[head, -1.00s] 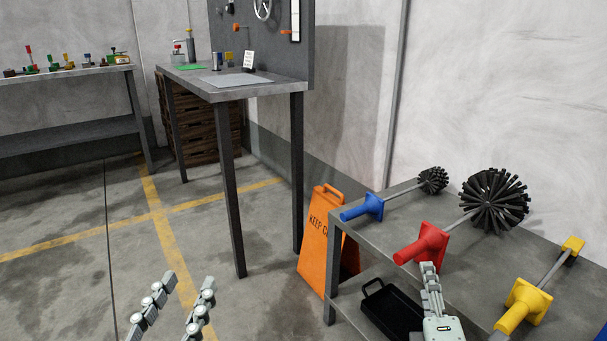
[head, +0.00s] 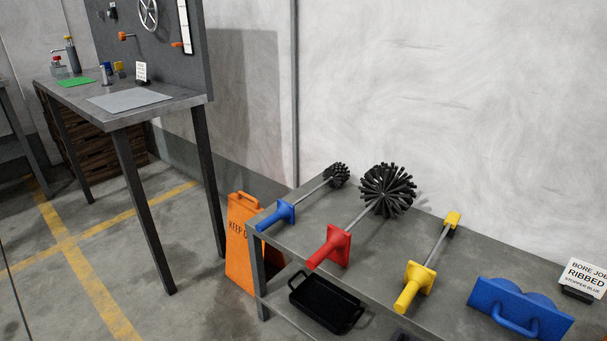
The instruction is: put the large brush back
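The large brush is the red-handled one (head: 388,191), with a big round head of black bristles. It lies on the grey bench at the right in the head view, its red handle (head: 331,247) toward the bench's front edge. A smaller brush with a blue handle (head: 277,214) lies to its left. A yellow-handled tool (head: 420,277) with a small yellow block at its far end lies to its right. Nothing holds the large brush. Neither of my grippers shows in the head view now.
The grey bench (head: 375,247) also bears a blue double-domed piece with a handle (head: 518,308) and a sign (head: 583,279) reading "BORE JOB RIBBED STOPPER BLUE". A black tray (head: 325,303) sits below. An orange caution board (head: 240,247) stands left of the bench. Another table (head: 128,103) stands farther left.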

